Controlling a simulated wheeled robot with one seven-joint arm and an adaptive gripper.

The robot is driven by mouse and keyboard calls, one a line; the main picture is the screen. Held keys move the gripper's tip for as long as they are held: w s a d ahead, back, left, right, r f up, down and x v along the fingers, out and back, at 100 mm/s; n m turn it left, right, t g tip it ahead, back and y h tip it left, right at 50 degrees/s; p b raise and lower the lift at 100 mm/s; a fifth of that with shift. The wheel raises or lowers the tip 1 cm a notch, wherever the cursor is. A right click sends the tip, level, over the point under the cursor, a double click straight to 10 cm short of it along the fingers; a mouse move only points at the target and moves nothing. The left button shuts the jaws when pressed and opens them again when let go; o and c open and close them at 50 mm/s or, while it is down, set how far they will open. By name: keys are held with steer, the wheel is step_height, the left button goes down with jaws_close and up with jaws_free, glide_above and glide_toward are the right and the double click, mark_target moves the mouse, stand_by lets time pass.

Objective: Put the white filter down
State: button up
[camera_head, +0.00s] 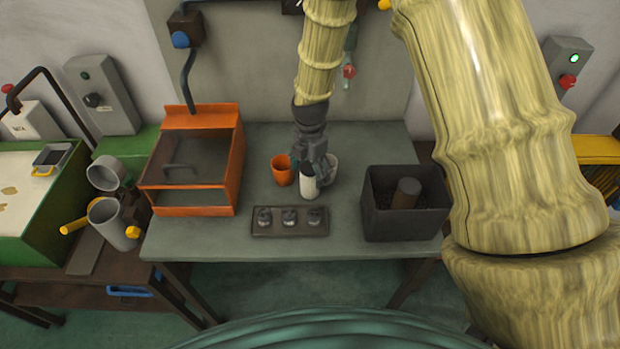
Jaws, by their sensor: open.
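The white filter (308,188) is a small pale cylinder standing upright on the grey-green table (300,247), just behind the dark tray. My gripper (311,168) is open and points down at the filter's top, with its fingers close around or beside it. Whether a finger touches the filter I cannot tell at this size. My gripper hides the filter's upper end.
A dark tray (260,229) with several small metal parts lies in front. An orange box (190,211) stands left, a dark bin (390,227) right.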

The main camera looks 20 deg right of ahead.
steer(key=shift+f, duration=0.1)
steer(key=c, duration=1.2)
steer(key=shift+c, duration=0.3)
steer(key=shift+c, duration=0.2)
